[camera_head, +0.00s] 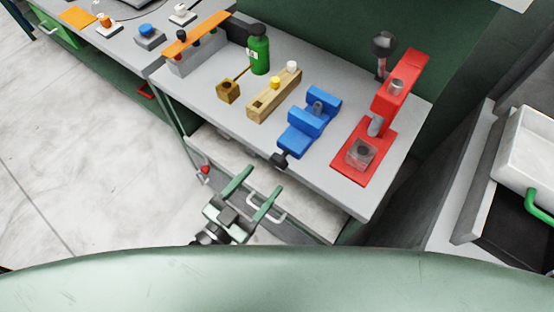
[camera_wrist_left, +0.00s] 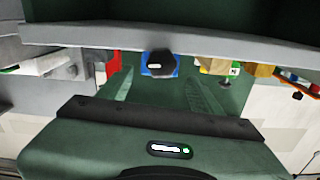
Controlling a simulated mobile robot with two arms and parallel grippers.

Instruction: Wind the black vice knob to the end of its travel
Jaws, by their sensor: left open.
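The blue vice (camera_head: 307,126) stands on the grey workbench, and its black knob (camera_head: 281,160) sticks out over the bench's front edge. In the left wrist view the black knob (camera_wrist_left: 160,64) shows ahead near the middle, with the blue vice (camera_wrist_left: 147,71) behind it. My left gripper (camera_head: 253,180) is open and empty in front of the bench. In the left wrist view the fingers (camera_wrist_left: 160,90) lie below and to either side of the knob. My right gripper is not in view.
A red press (camera_head: 378,130) stands right of the vice. A drawer handle (camera_head: 266,207) is by my left fingers. The floor (camera_head: 70,140) at left is clear.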

